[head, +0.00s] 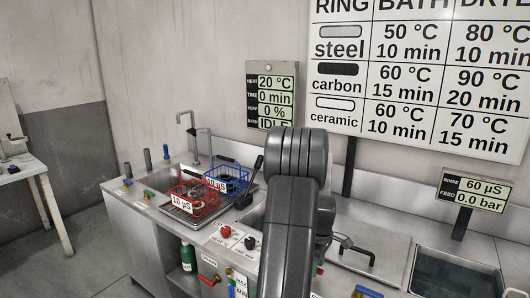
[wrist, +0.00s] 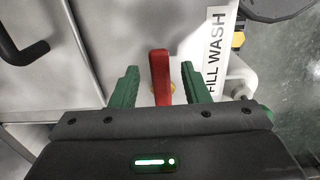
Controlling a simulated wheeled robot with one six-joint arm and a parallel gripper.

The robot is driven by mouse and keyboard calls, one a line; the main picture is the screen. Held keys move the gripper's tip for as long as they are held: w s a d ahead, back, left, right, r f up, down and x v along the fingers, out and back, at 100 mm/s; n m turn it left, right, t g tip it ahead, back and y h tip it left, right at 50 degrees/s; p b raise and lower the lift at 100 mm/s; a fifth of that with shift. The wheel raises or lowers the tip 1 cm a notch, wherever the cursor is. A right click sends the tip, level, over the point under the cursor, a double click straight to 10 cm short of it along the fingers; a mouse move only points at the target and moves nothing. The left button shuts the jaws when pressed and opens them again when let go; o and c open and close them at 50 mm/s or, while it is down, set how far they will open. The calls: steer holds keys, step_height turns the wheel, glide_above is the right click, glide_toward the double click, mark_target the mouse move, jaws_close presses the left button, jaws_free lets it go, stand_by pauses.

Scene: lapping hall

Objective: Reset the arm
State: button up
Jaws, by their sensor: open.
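My gripper (wrist: 160,83) is open in the wrist view, with its two green fingers apart. A red lever handle (wrist: 160,72) stands between the fingers, with a visible gap on each side. A label reading "FILL WASH" (wrist: 215,52) is just right of the lever on a pale panel. In the head view my grey arm reaches up in the middle and bends over the counter. My gripper is hidden there.
A steel counter (head: 345,206) runs along the wall. A red basket (head: 193,200) and a blue basket (head: 228,180) stand at its left sink. A water-filled basin (head: 455,275) is at right. A green bottle (head: 188,257) sits below. Open floor lies left.

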step_height(320, 180, up, 14)
step_height(320, 180, down, 14)
steer(key=shift+s+f, duration=0.1)
steer(key=shift+w+d+n+p, duration=0.25)
steer(key=shift+w+n+p, duration=0.3)
steer(key=shift+n, duration=0.65)
